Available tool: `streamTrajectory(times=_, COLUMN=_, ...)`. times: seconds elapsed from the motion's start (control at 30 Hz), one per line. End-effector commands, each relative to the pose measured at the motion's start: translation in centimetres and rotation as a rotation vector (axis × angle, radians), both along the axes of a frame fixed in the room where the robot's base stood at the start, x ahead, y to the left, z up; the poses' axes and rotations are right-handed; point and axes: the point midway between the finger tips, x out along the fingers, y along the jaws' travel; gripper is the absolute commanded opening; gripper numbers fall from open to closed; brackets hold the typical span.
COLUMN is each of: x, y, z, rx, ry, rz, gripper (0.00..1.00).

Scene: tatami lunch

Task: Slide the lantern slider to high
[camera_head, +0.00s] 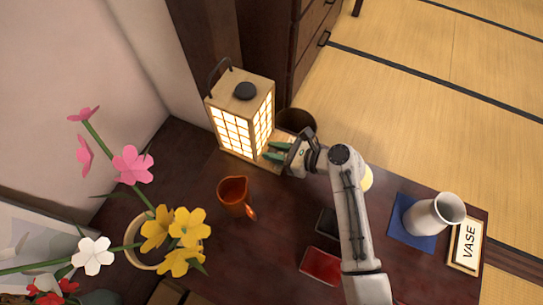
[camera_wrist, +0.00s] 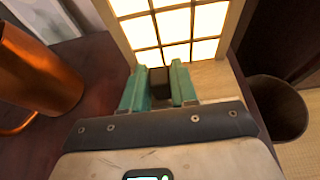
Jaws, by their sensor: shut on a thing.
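The lantern (camera_head: 240,115) is a lit wooden box with paper panes, a dark top knob and a handle, standing at the back of the dark table. Its glowing grid (camera_wrist: 170,25) fills the top of the wrist view. My gripper (camera_head: 272,151) is at the lantern's base, on its right side. In the wrist view its green fingers (camera_wrist: 159,88) are shut on a small dark brown block, the slider (camera_wrist: 159,78), at the foot of the lantern. The slider's track and any level marks are mostly hidden by the fingers.
A copper pitcher (camera_head: 233,194) stands left of my gripper and looms close in the wrist view (camera_wrist: 35,70). A dark round bin (camera_head: 298,121) is behind the gripper. Flowers, a red tray (camera_head: 321,264), and a white vase (camera_head: 432,214) on a blue mat (camera_head: 405,232) are farther off.

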Motion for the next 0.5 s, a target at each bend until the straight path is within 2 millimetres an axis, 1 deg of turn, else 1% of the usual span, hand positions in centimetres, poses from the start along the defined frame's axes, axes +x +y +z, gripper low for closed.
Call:
streamTrajectory(times=0.03, x=1.3, y=-0.5, z=0.0, rx=0.000, ry=-0.002, rz=-0.004, gripper=0.00)
streamTrajectory(times=0.2, x=4.5, y=-1.6, z=-0.2, rx=0.000, ry=-0.001, rz=-0.003, gripper=0.00)
streamTrajectory(times=0.37, x=6.3, y=-2.3, z=-0.1, rx=-0.001, ry=0.000, rz=-0.001, gripper=0.00)
streamTrajectory(times=0.5, x=6.7, y=-2.5, z=-0.1, rx=-0.001, ry=0.000, rz=-0.002, gripper=0.00)
